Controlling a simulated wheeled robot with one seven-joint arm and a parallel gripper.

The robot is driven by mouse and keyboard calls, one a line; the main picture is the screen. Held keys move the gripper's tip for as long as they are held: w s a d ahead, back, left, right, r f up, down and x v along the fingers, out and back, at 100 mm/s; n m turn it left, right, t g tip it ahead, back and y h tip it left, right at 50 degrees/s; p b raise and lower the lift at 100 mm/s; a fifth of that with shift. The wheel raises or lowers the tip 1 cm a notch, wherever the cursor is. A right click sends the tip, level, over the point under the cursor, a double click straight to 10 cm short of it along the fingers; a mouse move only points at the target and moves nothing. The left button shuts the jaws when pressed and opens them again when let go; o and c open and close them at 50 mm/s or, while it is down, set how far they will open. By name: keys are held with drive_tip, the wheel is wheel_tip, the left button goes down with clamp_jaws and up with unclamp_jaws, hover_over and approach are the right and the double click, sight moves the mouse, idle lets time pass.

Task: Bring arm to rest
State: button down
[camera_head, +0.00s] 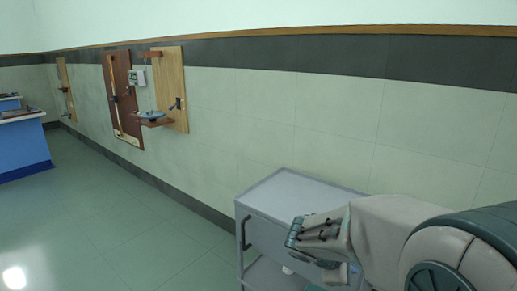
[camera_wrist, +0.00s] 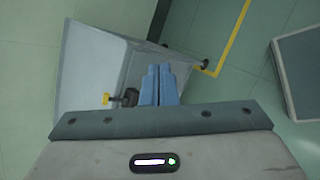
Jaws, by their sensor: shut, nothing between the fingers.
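My gripper (camera_head: 294,236) is at the lower right of the head view, at the end of my arm, and appears in front of the grey cart. In the wrist view the two blue fingers of my gripper (camera_wrist: 160,84) lie side by side, closed together with nothing between them. Part of the cart is hidden behind my arm in the head view.
A grey cart (camera_head: 285,190) with a lower shelf stands by the tiled wall. Wooden panels with small shelves (camera_head: 170,90) hang on the wall farther left. A blue bench (camera_head: 22,148) is at the far left. The floor (camera_head: 100,225) between is clear.

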drive_tip(key=s+a+r+m+y+p, duration=0.1)
drive_tip(key=s+a+m+y, duration=0.2)
drive_tip(key=s+m, duration=0.4)
drive_tip(key=s+a+r+m+g+y, duration=0.1)
drive_tip(key=s+a+r+m+y, duration=0.1)
drive_tip(key=s+a+m+y, duration=0.2)
drive_tip(key=s+m, duration=0.3)
drive_tip(key=s, duration=0.1)
drive_tip(key=shift+s+y+p, duration=0.3)
drive_tip(key=shift+y+p, duration=0.05)
drive_tip(key=shift+y, duration=0.05)
